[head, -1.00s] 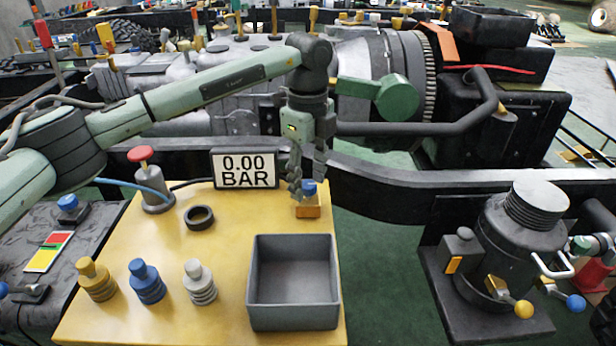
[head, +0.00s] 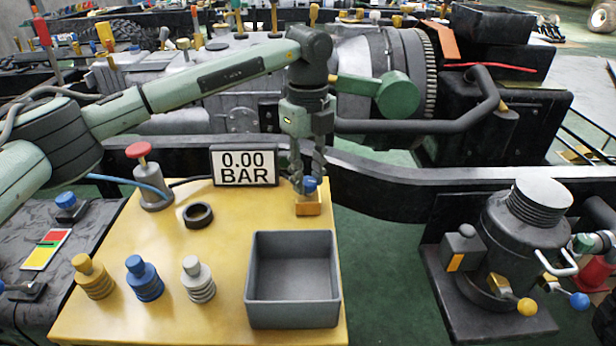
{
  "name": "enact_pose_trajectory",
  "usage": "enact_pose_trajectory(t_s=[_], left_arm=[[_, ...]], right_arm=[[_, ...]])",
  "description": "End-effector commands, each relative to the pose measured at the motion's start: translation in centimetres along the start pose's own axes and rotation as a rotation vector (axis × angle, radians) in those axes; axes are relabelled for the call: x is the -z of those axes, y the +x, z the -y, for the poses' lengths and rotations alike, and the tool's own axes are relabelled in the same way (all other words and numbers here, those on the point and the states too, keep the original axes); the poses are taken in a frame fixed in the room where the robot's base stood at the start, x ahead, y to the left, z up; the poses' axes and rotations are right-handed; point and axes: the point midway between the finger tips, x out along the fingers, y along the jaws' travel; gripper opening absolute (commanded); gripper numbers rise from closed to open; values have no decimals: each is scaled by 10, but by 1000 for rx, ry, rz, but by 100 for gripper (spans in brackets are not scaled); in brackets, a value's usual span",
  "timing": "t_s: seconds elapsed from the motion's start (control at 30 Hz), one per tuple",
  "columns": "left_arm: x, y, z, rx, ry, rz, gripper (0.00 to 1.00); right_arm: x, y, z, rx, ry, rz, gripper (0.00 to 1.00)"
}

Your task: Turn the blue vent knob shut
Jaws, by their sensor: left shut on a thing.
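The blue vent knob (head: 310,184) sits on a small brass block (head: 308,205) at the back right of the yellow table. My left gripper (head: 308,178) points down over it, with its fingers on either side of the knob, shut on it. The fingers partly cover the knob. A display (head: 245,166) just left of it reads 0.00 BAR. My right gripper is not in view.
A grey open tray (head: 293,318) stands in front of the knob. A red-topped valve (head: 140,150), a black ring (head: 198,215) and yellow, blue and white stepped plugs (head: 145,280) stand on the table. A black chassis rail (head: 400,195) runs close behind.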

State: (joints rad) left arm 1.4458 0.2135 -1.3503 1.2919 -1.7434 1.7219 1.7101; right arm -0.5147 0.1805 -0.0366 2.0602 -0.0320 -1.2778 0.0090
Motion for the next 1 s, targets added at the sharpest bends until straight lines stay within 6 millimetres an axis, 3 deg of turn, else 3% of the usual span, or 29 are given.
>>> enact_pose_trajectory(t_s=[1.0], left_arm=[[0, 0, 0, 1, 958, 1, 0]], right_arm=[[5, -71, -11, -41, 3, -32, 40]])
